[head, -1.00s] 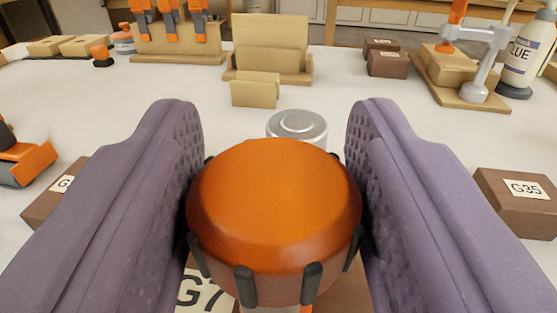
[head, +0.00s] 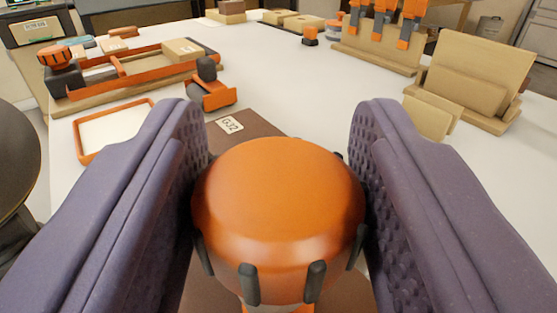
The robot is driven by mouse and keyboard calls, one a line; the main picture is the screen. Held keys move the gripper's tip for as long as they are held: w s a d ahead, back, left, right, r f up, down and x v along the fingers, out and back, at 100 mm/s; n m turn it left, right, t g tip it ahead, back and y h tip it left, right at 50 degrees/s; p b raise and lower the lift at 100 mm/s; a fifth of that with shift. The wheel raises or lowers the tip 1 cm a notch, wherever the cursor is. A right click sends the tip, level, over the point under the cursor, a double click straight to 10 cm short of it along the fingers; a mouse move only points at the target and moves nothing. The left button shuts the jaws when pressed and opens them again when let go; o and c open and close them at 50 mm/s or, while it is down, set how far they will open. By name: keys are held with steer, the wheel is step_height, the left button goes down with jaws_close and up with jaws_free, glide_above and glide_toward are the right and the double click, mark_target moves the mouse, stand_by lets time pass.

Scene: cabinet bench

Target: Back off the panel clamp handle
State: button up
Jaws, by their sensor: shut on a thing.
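My gripper (head: 278,215) has two purple padded fingers, one on each side of an orange round handle. It is shut on this panel clamp handle (head: 278,190). The handle is a domed knob with black ribs around its lower side, and it sits upright between the pads. An orange stem shows just below the knob at the bottom of the view. The rest of the clamp under the handle is hidden by the knob and my fingers.
An orange-framed tray (head: 84,150) and a long orange-and-wood clamp (head: 135,72) are at the left. Wooden panels in a stand (head: 468,85) are at the right, a tool rack (head: 375,50) behind.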

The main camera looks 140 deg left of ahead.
steer(key=shift+n+g+h, duration=0.3)
steer(key=shift+h, duration=0.1)
steer(key=o, duration=1)
steer(key=shift+s+a, duration=0.1)
